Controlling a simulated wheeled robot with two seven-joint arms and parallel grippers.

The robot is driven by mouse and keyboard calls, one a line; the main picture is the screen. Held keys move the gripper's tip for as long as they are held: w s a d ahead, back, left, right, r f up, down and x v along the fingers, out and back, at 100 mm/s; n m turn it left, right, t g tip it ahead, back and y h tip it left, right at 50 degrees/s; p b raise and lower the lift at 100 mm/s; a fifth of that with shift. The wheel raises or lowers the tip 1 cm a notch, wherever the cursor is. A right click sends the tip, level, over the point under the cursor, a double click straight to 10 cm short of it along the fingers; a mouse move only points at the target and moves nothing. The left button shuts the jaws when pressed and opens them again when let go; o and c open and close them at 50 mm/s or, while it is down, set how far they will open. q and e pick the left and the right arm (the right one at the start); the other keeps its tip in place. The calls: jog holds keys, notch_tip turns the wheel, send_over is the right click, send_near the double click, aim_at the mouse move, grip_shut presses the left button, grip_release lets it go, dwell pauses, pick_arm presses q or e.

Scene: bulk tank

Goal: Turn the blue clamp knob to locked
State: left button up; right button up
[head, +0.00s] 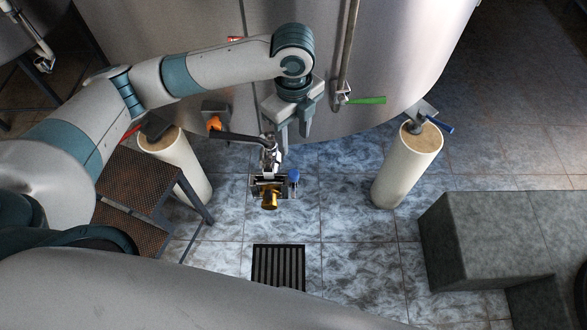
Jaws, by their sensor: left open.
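A small blue knob (293,175) sits on the right side of a metal fitting (268,180) at the outlet pipe below the big steel tank. A brass-coloured round end (269,200) faces down at the front of this fitting. My left gripper (293,140) points down in front of the tank, above the knob in the picture. Its two fingers are apart, with nothing seen between them. The gap in depth between fingers and knob is hard to judge. Which way the knob is turned is too small to tell. My right gripper is not in view.
The steel tank (390,50) fills the back, with a green lever (366,100) and an orange-ended handle (214,123). Pale legs stand at left (178,170) and right (408,170). Brown steps (138,180) stand left, a grey block (480,240) right. A floor drain (278,266) lies in front.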

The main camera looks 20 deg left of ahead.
aim_at(293, 173)
pick_arm(q)
notch_tip(293, 173, down, 16)
jog(key=shift+f+p, duration=0.1)
jog(key=shift+p, duration=1.15)
jog(key=c, duration=1)
